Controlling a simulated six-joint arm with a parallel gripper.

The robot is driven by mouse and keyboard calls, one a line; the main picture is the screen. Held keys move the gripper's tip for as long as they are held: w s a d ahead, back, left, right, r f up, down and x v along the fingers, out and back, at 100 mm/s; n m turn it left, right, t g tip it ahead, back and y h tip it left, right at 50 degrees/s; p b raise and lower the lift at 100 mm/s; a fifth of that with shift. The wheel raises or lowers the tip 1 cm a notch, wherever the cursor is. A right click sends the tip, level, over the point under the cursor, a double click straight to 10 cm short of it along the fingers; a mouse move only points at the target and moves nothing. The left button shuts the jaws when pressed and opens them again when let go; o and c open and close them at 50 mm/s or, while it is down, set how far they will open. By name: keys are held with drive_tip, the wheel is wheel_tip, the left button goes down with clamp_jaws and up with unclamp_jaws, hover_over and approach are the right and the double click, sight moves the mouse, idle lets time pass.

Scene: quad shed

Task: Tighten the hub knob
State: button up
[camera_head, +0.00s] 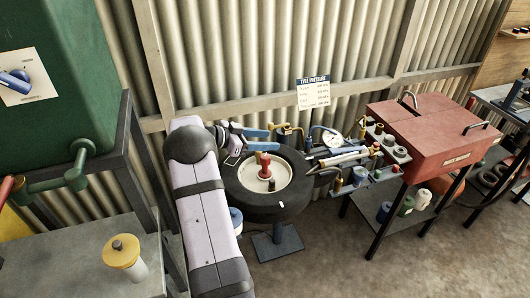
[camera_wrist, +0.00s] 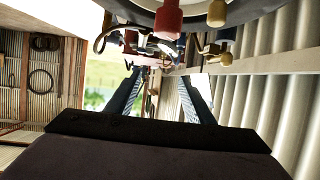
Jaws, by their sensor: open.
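A black tyre (camera_head: 238,200) with a cream rim (camera_head: 285,172) lies on a low stand. A red knob (camera_head: 264,165) stands upright at the middle of the rim. It also shows at the top of the wrist view (camera_wrist: 167,18), beside a brass-coloured knob (camera_wrist: 217,12). My gripper (camera_head: 262,142) is at the far left of the wheel, close to the red knob but apart from it. In the wrist view its two blue fingers (camera_wrist: 162,74) are spread with nothing between them. Part of the wheel's left side is hidden behind my arm.
Right of the wheel are a round gauge (camera_head: 328,137), several hand tools and small cans, and a red toolbox (camera_head: 440,140) on a stand. A green tank (camera_head: 50,80) and a grey bench (camera_head: 80,270) with a yellow-topped jar (camera_head: 122,252) are left. Corrugated wall stands close behind.

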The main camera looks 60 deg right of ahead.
drive_tip(key=shift+r, duration=1.35)
drive_tip(key=shift+w+f, duration=0.1)
drive_tip(key=w+a+b, duration=0.1)
drive_tip(key=w+b, duration=0.1)
drive_tip(key=n+t+h+b, duration=0.2)
drive_tip(key=n+t, duration=0.1)
drive_tip(key=n, duration=0.2)
approach(261, 159)
drive_tip(key=s+d, duration=0.3)
drive_tip(key=d, duration=0.1)
drive_tip(key=shift+w+f+m+t, duration=0.4)
drive_tip(key=shift+w+f, duration=0.05)
drive_tip(key=shift+f, duration=0.25)
drive_tip(key=shift+m, duration=0.3)
drive_tip(key=shift+p+x, duration=1)
drive_tip(key=shift+x, duration=2.65)
drive_tip(key=shift+f, duration=0.1)
